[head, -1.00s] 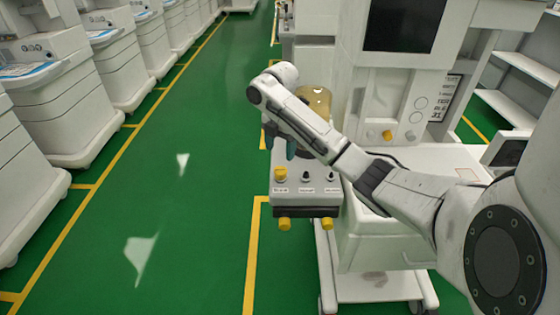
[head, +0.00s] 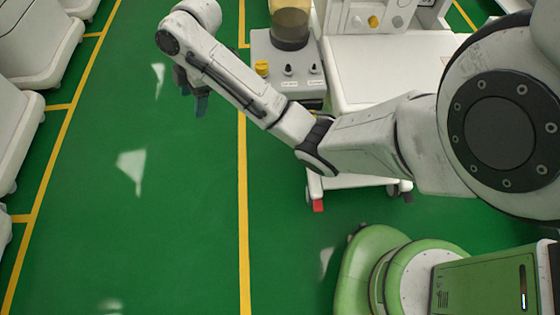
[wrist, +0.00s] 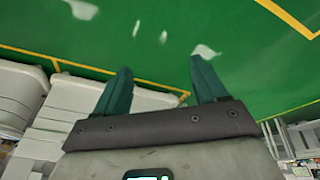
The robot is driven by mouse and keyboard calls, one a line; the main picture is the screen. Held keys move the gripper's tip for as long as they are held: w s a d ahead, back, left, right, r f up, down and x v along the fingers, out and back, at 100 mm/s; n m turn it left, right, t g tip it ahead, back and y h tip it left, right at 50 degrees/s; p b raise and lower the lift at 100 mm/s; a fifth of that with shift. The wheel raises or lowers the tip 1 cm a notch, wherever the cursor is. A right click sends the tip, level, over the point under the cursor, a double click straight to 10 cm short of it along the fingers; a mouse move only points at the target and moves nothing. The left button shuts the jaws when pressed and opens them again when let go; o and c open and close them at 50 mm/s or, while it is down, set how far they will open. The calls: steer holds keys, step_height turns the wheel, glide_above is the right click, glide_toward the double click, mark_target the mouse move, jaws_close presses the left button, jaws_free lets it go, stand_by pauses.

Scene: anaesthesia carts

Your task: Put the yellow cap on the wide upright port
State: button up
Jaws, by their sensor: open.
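A yellow cap (head: 262,68) sits upright at the left of the top of a grey block (head: 288,88) on the cart's left side. Two small dark upright fittings (head: 288,70) stand to its right on the same top; I cannot tell which upright port is the wide one. My gripper (head: 202,105), with teal fingers, is left of the block, over the green floor and apart from it. No cap shows in the wrist view.
An amber jar (head: 290,22) stands behind the fittings. The white cart (head: 365,75) has a yellow knob (head: 373,21) on its panel. My green base is at the lower right. Other white carts (head: 25,120) line the left edge. The green floor between is free.

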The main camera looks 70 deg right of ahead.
steer(key=s+a+f+m, duration=0.3)
steer(key=s+a+f, duration=0.15)
steer(key=a, duration=0.25)
steer(key=s+a+f+m, duration=0.3)
steer(key=s+a+f, duration=0.15)
steer(key=a, duration=0.35)
steer(key=s+d+f+m+g+h, duration=0.1)
steer(key=s+m, duration=0.1)
steer(key=s, duration=0.7)
steer(key=s+d+f+m+g+h, duration=0.1)
steer(key=s+m, duration=0.2)
steer(key=s, duration=0.5)
steer(key=shift+s+d+f, duration=0.15)
steer(key=shift+s+d, duration=0.15)
steer(key=shift+s, duration=0.05)
